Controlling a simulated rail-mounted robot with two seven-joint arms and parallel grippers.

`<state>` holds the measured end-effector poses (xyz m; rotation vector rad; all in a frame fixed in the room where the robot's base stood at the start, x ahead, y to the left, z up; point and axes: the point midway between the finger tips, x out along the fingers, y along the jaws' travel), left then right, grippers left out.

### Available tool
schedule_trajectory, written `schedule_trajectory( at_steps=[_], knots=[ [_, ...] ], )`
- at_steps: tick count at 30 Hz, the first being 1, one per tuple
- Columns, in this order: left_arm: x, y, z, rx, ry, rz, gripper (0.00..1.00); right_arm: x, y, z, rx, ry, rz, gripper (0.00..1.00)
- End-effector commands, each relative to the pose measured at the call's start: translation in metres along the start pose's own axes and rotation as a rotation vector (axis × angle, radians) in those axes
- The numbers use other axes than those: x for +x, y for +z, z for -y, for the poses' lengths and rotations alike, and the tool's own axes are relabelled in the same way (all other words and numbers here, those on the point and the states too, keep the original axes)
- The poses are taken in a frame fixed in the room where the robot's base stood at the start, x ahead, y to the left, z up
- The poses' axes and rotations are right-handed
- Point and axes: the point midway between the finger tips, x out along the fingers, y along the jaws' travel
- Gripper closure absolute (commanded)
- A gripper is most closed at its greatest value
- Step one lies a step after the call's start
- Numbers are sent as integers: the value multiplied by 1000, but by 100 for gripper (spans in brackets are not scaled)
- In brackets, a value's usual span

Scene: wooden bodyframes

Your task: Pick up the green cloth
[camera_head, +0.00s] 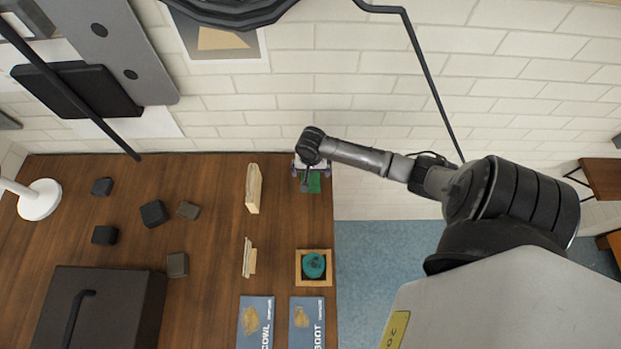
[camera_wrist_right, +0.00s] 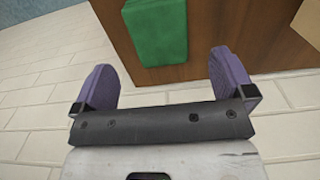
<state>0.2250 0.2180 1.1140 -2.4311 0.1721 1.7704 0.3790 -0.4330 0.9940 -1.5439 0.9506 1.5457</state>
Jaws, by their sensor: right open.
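The green cloth (camera_head: 314,183) lies at the far right corner of the wooden table, partly covered by my right gripper in the head view. In the right wrist view the cloth (camera_wrist_right: 156,30) is a folded green piece against the brown wood, beyond the fingertips. My right gripper (camera_wrist_right: 167,75) is open, its two purple fingers wide apart with nothing between them. In the head view my right gripper (camera_head: 306,170) is above the table's back edge, beside the cloth. My left gripper is not in view.
The wooden table (camera_head: 110,210) holds several dark blocks and a large dark box (camera_head: 125,300). Light wooden pieces (camera_head: 254,188) stand left of the cloth. A wooden box (camera_head: 301,280) with a teal round thing sits nearer the front. A white brick wall is behind.

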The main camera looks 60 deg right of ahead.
Motion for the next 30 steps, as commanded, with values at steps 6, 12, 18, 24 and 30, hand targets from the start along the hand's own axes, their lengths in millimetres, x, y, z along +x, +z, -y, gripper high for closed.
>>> schedule_trajectory(
  at_steps=[6,12,18,24,30],
  knots=[
    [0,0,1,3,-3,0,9,11,0,0,-2,0,0,0],
    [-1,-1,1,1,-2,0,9,31,-2,1,1,0,1,0],
    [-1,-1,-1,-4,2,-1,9,54,-3,1,-1,0,0,0],
    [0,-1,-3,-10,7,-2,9,62,-3,1,-2,-1,-2,0],
    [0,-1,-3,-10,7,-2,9,62,-2,1,-2,-1,-2,1]
  ],
)
